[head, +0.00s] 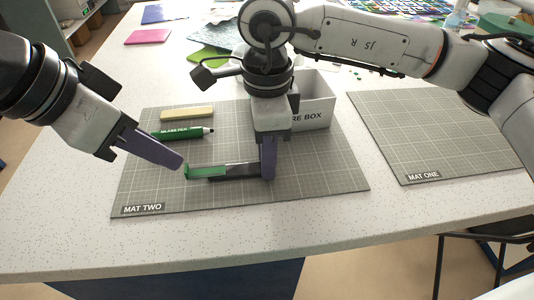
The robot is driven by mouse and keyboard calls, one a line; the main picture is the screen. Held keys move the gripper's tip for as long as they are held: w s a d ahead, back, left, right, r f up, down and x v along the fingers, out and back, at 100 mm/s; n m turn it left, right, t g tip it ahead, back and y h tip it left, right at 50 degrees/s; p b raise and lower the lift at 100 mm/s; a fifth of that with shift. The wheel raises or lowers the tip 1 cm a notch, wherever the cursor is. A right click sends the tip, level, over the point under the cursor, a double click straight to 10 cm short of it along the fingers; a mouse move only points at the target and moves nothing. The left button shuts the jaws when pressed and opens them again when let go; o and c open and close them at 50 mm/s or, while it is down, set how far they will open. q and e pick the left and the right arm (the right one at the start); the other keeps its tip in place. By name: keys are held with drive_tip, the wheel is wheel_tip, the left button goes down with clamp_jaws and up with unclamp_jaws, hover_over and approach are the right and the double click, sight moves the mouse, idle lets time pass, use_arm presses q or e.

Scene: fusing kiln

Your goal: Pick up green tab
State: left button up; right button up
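The green tab (207,171) lies toward the front of MAT TWO (310,182), at the left end of a low dark piece (240,171). I cannot tell whether the two are joined. My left gripper (181,164) comes in from the upper left, and its purple finger ends just left of the tab, apparently apart from it. My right gripper (268,175) points down at the right end of the dark piece and hides that end. Each gripper shows its fingers as one purple shape, so their opening and any hold are unclear.
A grey box (316,100), partly hidden by my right arm, stands at the mat's back. MAT ONE (435,135) at the right is bare. A pink sheet (148,37) lies far left.

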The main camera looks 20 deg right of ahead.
sight(185, 172)
drive_tip(key=c, duration=0.4)
drive_tip(key=shift+c, duration=0.2)
use_arm(q)
drive_tip(key=shift+c, duration=0.7)
wheel_tip(185, 172, up, 3)
drive_tip(key=s+d+n+y, duration=0.15)
drive_tip(key=n+y, duration=0.25)
drive_tip(key=n, duration=0.4)
drive_tip(key=shift+n+t, duration=0.5)
drive_tip(key=shift+t, duration=0.1)
drive_tip(key=x, duration=1.1)
drive_tip(key=shift+s+d+f, duration=0.15)
drive_tip(key=shift+s+f, duration=0.1)
drive_tip(key=shift+s, duration=0.1)
